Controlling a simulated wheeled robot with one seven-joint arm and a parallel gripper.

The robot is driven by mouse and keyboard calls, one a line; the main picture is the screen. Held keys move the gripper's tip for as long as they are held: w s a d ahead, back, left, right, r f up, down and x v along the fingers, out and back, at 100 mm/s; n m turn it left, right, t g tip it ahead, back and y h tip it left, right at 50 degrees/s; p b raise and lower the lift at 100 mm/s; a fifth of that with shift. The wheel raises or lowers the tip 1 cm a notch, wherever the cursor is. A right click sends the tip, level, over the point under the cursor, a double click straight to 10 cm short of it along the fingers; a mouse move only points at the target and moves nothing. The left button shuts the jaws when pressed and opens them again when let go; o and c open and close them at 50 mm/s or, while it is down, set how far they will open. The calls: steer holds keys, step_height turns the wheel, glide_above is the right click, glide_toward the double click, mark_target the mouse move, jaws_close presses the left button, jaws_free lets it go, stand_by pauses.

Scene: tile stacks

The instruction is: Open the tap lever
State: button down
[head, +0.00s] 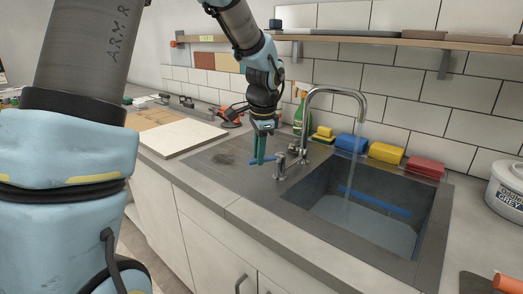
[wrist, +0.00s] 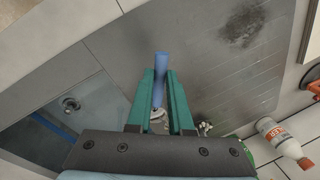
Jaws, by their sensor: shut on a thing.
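The tap (head: 307,120) is a chrome arched spout behind the sink, and a thin stream of water falls from it into the basin. Its blue lever (head: 256,162) sticks out to the left from a short metal body (head: 281,166) on the counter. My gripper (head: 261,160), with green fingers, reaches down and is shut on the lever. In the wrist view, the blue lever (wrist: 161,66) runs between the two fingers (wrist: 160,82) and pokes out past their tips. The lever's base is partly hidden by the gripper.
The sink (head: 375,220) has standing water and a blue strip. Yellow, blue and red sponges (head: 386,153) and a green bottle (head: 302,112) stand behind. A white board (head: 175,138) lies left; a white bucket (head: 507,190) stands right. A shelf (head: 390,41) runs above.

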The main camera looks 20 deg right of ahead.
steer(key=shift+w+d+r+m+h+p, duration=0.1)
steer(key=shift+w+d+m+h+p, duration=0.1)
steer(key=shift+w+m+p, duration=0.65)
steer(key=shift+w+d+f+m+h+p, duration=0.15)
steer(key=shift+w+m+p, duration=0.25)
steer(key=shift+m+p, duration=0.85)
steer(key=shift+w+d+r+m+h+p, duration=0.15)
steer(key=shift+w+m+h+p, duration=0.1)
steer(key=shift+w+m+p, duration=0.6)
steer(key=shift+s+m, duration=0.2)
steer(key=shift+m, duration=0.15)
steer(key=c, duration=0.8)
jaws_free()
steer(key=shift+a, duration=0.1)
steer(key=b+v, duration=0.2)
steer(key=v, duration=0.8)
steer(key=shift+r, duration=0.3)
